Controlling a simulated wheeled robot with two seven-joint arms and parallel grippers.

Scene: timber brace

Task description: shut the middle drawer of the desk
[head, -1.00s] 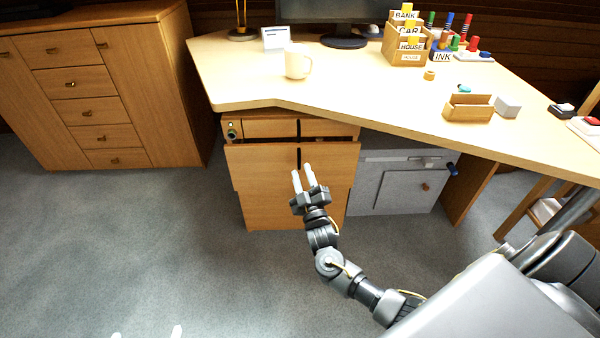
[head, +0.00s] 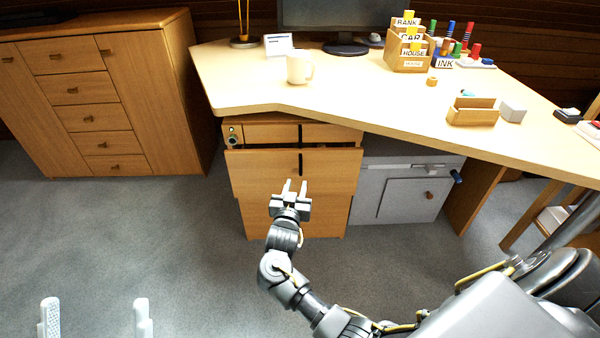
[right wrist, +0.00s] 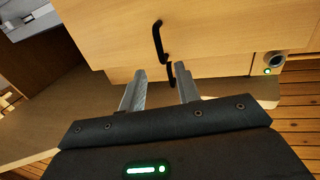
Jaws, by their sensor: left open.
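The middle drawer (head: 262,172) of the desk pedestal is pulled out, with a dark gap above its wooden front. Its black upright handle (head: 300,163) also shows in the right wrist view (right wrist: 158,42). My right gripper (head: 294,186) is in front of the drawer's lower part, below the handle in the head view. Its fingers are apart with nothing between them; whether they touch the front cannot be told. In the right wrist view, the fingers (right wrist: 160,88) point toward the drawer fronts. My left gripper (head: 96,308) is open and empty over the floor at lower left.
The desk top (head: 350,105) overhangs the pedestal and bears a mug (head: 299,68) and a letter holder (head: 473,112). A grey cabinet (head: 405,190) stands right of the pedestal. A wooden cabinet (head: 160,90) stands at left. The carpet (head: 150,235) between is clear.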

